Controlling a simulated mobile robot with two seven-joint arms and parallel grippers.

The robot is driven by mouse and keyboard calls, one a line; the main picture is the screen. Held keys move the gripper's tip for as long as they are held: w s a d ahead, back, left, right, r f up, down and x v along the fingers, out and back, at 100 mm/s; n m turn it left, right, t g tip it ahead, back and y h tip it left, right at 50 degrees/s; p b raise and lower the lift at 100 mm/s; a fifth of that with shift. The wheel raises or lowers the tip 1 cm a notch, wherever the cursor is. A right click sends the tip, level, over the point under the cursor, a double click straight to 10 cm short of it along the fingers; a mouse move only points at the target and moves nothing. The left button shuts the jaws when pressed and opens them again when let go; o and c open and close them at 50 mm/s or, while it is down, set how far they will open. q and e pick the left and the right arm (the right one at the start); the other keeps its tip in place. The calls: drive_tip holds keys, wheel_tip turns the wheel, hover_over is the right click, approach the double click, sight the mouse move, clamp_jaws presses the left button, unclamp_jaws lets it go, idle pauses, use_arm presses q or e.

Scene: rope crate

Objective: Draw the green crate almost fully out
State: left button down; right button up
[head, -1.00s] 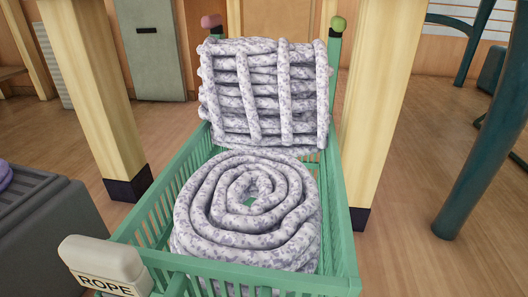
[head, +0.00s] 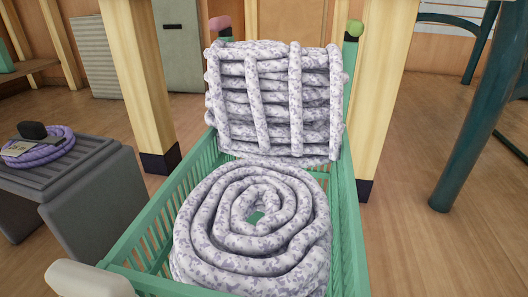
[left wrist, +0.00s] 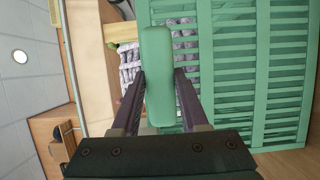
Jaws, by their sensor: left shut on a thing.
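The green crate (head: 345,230) has slatted walls and stretches from the bottom of the head view towards two wooden posts. A white and purple rope coil (head: 210,235) lies in its near part. A stack of the same rope (head: 275,110), tied with upright strands, fills the far part. In the left wrist view my left gripper (left wrist: 160,75) has its dark fingers closed on both sides of a green handle bar (left wrist: 157,45), with the crate's slats (left wrist: 260,75) behind it. My right gripper is not in view.
Wooden posts stand left (head: 140,80) and right (head: 375,90) of the crate. A grey bench (head: 100,175) with a purple rope coil (head: 50,147) is close on the left. A dark green tube frame (head: 465,130) stands at the right. Wooden floor (head: 415,240) is free between.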

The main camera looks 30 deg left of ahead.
use_arm(q)
drive_tip(key=shift+s+d+r, duration=0.15)
drive_tip(key=shift+s+d, duration=0.1)
drive_tip(key=shift+s, duration=0.3)
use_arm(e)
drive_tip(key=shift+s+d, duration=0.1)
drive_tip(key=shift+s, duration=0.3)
use_arm(q)
drive_tip(key=c, duration=0.9)
unclamp_jaws()
drive_tip(key=o, duration=0.5)
drive_tip(key=shift+s, duration=0.15)
drive_tip(key=s, duration=0.6)
drive_tip(key=s+a, duration=0.1)
drive_tip(key=s, duration=0.3)
drive_tip(key=shift+a+p, duration=0.1)
drive_tip(key=shift+p, duration=0.2)
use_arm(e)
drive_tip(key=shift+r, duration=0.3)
use_arm(q)
drive_tip(key=shift+w, duration=0.1)
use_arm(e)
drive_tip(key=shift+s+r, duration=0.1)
